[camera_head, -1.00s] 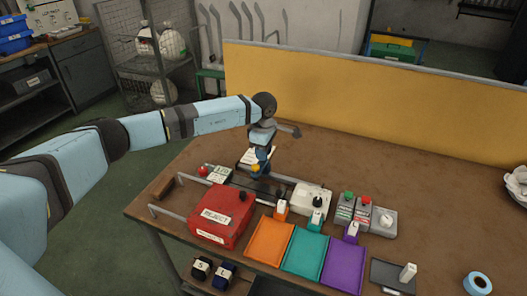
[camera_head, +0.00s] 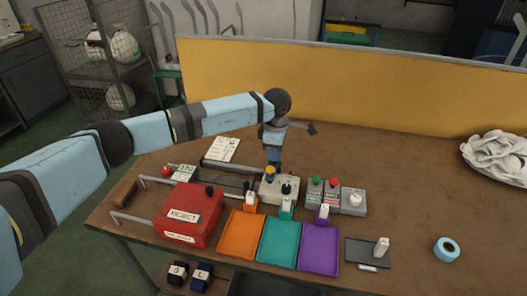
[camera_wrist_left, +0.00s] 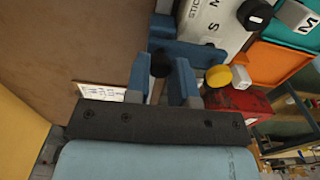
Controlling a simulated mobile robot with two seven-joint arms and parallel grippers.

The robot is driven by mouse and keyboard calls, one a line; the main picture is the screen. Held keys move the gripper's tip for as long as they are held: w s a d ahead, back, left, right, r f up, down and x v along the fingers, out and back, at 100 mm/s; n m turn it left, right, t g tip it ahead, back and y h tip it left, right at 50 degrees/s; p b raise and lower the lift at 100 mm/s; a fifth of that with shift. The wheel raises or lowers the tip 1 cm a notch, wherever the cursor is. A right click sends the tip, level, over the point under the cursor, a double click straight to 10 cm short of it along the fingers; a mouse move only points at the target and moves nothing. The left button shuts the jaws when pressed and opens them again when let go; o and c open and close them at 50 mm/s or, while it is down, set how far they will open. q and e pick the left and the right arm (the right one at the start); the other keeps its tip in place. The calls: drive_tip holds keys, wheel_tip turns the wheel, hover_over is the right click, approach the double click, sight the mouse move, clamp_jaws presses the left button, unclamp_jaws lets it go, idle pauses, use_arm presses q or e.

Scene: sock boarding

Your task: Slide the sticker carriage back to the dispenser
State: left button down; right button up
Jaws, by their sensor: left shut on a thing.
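My left gripper (camera_head: 272,166) reaches down at the rear edge of the pale sticker dispenser (camera_head: 281,189). In the left wrist view the blue fingers (camera_wrist_left: 162,72) are shut on a dark round knob (camera_wrist_left: 161,63), apparently the carriage's handle. The carriage body is mostly hidden by the fingers. A yellow cap (camera_wrist_left: 217,76) shows just beside the fingers; it is also in the head view (camera_head: 270,172). The dispenser (camera_wrist_left: 222,18), lettered with S, M and L, lies close beside the fingers. The dark rail (camera_head: 230,167) runs left from the dispenser. My right gripper is not in view.
A red REJECT box (camera_head: 190,212) stands left of the orange (camera_head: 241,236), teal (camera_head: 279,242) and purple (camera_head: 319,250) trays. A button panel (camera_head: 334,196) is right of the dispenser.

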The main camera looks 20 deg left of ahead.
use_arm(q)
drive_tip(key=shift+d, duration=0.2)
drive_tip(key=c, duration=1.2)
unclamp_jaws()
drive_tip(key=shift+d, duration=0.1)
drive_tip(key=shift+o, duration=1.1)
drive_tip(key=shift+d, duration=0.1)
drive_tip(key=shift+r, duration=0.25)
wheel_tip(320, 180, up, 13)
drive_tip(key=shift+r, duration=0.15)
